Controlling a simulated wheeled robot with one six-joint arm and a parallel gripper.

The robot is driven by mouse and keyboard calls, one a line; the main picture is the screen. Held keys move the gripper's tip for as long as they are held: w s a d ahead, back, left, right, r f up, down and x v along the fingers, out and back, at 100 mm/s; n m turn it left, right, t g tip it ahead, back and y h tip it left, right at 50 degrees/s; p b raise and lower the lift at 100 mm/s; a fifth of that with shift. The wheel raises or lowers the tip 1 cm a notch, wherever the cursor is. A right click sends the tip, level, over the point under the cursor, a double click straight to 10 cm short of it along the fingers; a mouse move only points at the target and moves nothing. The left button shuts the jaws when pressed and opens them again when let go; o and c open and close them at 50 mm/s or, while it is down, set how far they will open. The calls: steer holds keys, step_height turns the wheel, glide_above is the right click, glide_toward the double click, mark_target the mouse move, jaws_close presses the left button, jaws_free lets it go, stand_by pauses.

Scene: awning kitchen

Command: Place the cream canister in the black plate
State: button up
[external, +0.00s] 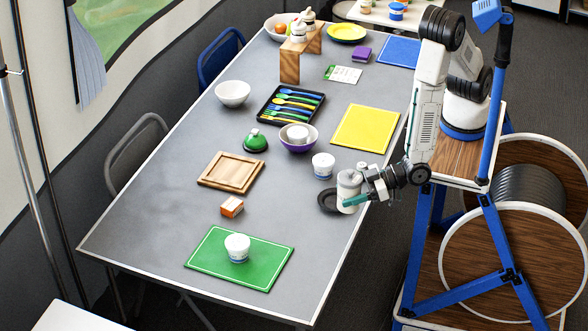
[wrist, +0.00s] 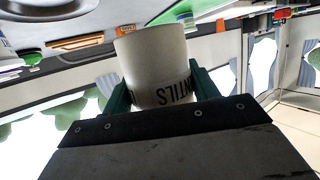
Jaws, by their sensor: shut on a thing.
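The cream canister (external: 349,184) is held upright between the green fingers of my gripper (external: 354,196) near the table's right edge. In the wrist view the canister (wrist: 152,58) stands between both fingers, with dark lettering on its side. The black plate (external: 327,201) lies on the table directly behind and left of the canister in the external view. The canister covers the plate's right part. I cannot tell whether the canister touches the plate or hangs just above it.
A white cup (external: 323,166) stands close behind the plate. A wooden tray (external: 231,171), an orange box (external: 232,207) and a green mat (external: 218,268) with a white cup (external: 237,248) lie to the left. A yellow mat (external: 365,129) lies farther back.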

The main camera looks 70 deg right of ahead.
steer(key=w+d+r+m+t+h, duration=0.2)
steer(key=w+d+m+h, duration=0.4)
steer(key=d+h, duration=0.1)
steer(key=h, duration=0.1)
glide_above(335, 202)
steer(key=shift+m, duration=0.4)
step_height(335, 202, down, 5)
steer(key=shift+r, duration=0.1)
steer(key=shift+f, duration=1.85)
steer(key=shift+f, duration=0.1)
steer(key=o, duration=1.8)
steer(key=shift+c, duration=0.2)
